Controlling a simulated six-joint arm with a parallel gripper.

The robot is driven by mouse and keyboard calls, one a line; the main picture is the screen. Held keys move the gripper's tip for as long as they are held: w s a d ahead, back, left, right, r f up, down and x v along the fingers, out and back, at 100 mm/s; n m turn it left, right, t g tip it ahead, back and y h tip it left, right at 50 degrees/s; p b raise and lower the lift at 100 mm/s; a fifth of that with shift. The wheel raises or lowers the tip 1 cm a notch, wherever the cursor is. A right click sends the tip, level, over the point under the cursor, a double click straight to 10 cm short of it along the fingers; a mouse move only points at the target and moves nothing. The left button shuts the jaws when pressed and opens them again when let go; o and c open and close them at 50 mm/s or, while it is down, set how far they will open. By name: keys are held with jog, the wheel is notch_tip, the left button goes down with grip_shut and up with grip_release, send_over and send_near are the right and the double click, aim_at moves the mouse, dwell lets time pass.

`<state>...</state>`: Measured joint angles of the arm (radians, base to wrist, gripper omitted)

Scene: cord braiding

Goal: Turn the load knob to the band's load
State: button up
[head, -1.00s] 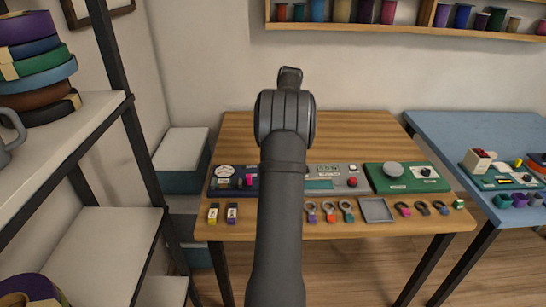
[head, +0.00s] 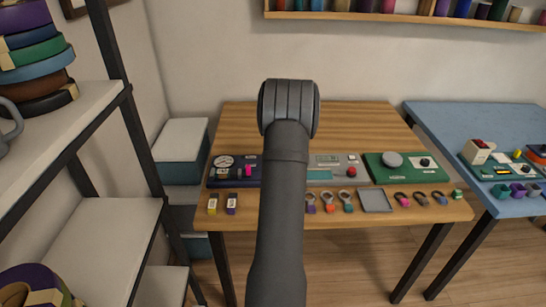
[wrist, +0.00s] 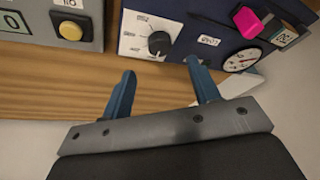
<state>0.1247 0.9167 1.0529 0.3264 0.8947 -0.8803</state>
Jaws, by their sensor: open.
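The load knob (wrist: 158,42) is black and round with a pointer, on a white scale plate of the dark blue unit (wrist: 190,15) in the wrist view. A small label reading like LOAD is beside it. My gripper (wrist: 162,88) is open and empty. Its two blue fingers point towards the unit, one on each side of the knob in the picture, apart from it. In the head view my arm hides the gripper and the knob; the left part of the dark blue unit (head: 213,183) shows. Which band is meant, and its load, I cannot tell.
A gauge (wrist: 242,60) and a pink part (wrist: 247,20) are on the same unit. A grey unit with a yellow button (wrist: 70,31) stands beside it. Two small tagged pieces (head: 232,204), several rings and a grey tray (head: 376,201) line the table front. The back of the table is clear.

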jog(key=x, duration=0.7)
jog(key=shift+w, duration=0.1)
jog(key=c, duration=1)
